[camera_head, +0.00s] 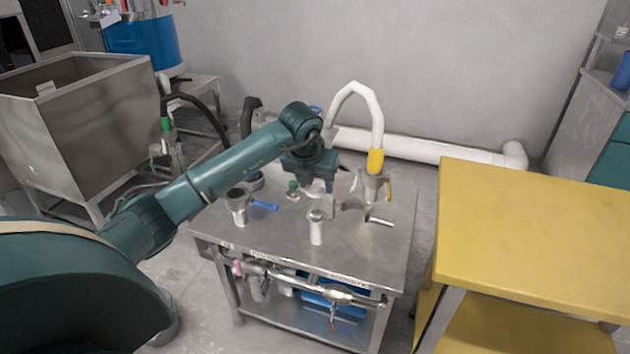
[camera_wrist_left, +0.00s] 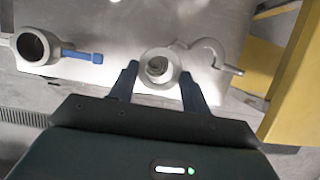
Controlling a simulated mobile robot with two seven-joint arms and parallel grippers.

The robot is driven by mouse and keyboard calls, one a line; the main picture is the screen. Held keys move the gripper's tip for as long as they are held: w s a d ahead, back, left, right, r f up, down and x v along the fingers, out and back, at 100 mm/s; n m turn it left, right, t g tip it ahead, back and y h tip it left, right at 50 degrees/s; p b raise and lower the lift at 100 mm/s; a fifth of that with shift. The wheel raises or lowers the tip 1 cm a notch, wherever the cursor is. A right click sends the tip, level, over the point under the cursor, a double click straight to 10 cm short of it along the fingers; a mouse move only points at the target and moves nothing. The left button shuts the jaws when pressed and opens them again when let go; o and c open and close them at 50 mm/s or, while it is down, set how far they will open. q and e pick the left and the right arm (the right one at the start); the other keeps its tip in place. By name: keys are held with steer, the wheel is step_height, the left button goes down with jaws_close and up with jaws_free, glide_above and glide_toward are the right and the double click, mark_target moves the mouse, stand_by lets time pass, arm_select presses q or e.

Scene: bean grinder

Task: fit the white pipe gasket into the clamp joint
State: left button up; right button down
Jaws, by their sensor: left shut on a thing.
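The white pipe gasket (camera_wrist_left: 148,82) shows as a pale ring between the two blue fingers of my left gripper (camera_wrist_left: 159,82) in the left wrist view. The gripper is shut on it. In the head view my left gripper (camera_head: 316,178) hangs over the back middle of the steel table, and the gasket is hard to make out there. The open clamp (camera_head: 353,205) lies to its right with its metal handle out to the side; it also shows in the left wrist view (camera_wrist_left: 216,47). Whether the gasket touches anything beneath it, I cannot tell.
A short metal cylinder (camera_head: 317,230) stands on the steel table (camera_head: 270,245) in front of the gripper. A metal fitting with a blue handle (camera_head: 240,207) stands at left. A white hose with a yellow collar (camera_head: 375,161) rises behind the clamp. A yellow table (camera_head: 540,230) is at right.

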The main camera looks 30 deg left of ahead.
mark_target(316, 213)
arm_select(q)
step_height(316, 213, down, 2)
steer(key=shift+f+b, duration=0.1)
steer(key=shift+b, duration=0.55)
step_height(316, 213, down, 2)
steer(key=shift+f+b, duration=0.2)
steer(key=shift+b, duration=0.65)
steer(key=shift+f+b, duration=0.4)
steer(key=shift+f, duration=0.2)
arm_select(e)
steer(key=f, duration=0.1)
steer(key=f+n, duration=0.1)
steer(key=a+f, duration=0.1)
steer(key=shift+w+y, duration=0.3)
steer(key=shift+f, duration=0.25)
steer(key=shift+r, duration=0.25)
